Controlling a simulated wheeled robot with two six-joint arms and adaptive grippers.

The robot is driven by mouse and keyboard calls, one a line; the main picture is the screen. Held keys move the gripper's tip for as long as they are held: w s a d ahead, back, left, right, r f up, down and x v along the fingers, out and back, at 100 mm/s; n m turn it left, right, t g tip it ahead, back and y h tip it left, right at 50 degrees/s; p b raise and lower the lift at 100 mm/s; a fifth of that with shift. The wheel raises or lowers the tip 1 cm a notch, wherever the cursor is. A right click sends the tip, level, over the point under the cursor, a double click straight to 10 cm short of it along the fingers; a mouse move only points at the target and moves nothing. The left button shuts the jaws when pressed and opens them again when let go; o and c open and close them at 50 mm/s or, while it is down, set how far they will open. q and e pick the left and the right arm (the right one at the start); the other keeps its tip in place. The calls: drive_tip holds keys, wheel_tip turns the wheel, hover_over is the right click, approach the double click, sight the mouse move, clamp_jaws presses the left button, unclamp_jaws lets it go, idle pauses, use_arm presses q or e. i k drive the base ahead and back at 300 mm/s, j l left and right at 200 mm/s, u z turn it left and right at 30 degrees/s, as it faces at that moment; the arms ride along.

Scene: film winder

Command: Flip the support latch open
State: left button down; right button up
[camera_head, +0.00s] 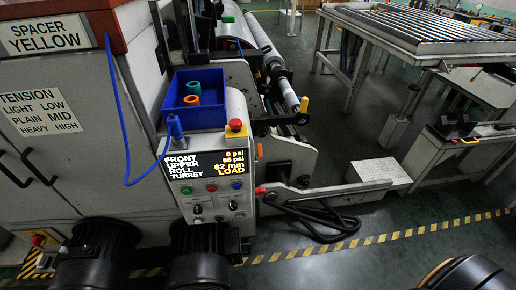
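The film winder's roll mount is right of the control panel (208,178), with a white roll (285,88) running back from it. A small yellow handle (304,104) stands upright by the near end of the roll, beside a black bracket (290,120). A red-tipped lever (261,190) lies lower, at the base of a grey side arm. I cannot tell for sure which of these is the support latch, or whether it is open. Black parts of my arms show at the bottom left and bottom right. Neither gripper's fingers are in view.
A blue bin (196,100) with an orange and a green ring sits on top of the panel. A blue cable (124,120) hangs at left. A black hose (325,220) lies on the floor near the yellow-black floor line (390,237). A roller table (430,30) stands behind right.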

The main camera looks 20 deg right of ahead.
sight(259, 146)
drive_tip(key=l, duration=0.8)
drive_tip(key=l+u, duration=0.1)
drive_tip(key=l, duration=0.7)
drive_tip(key=i+l, duration=0.1)
drive_tip(key=l, duration=0.35)
drive_tip(key=l+z, duration=0.1)
drive_tip(key=l, duration=0.35)
drive_tip(key=i+l, duration=0.15)
drive_tip(key=l, duration=0.25)
drive_tip(key=i+l+z, duration=0.1)
drive_tip(key=l, duration=0.35)
drive_tip(key=i+l, duration=0.15)
drive_tip(key=l, duration=0.25)
drive_tip(key=z, duration=0.05)
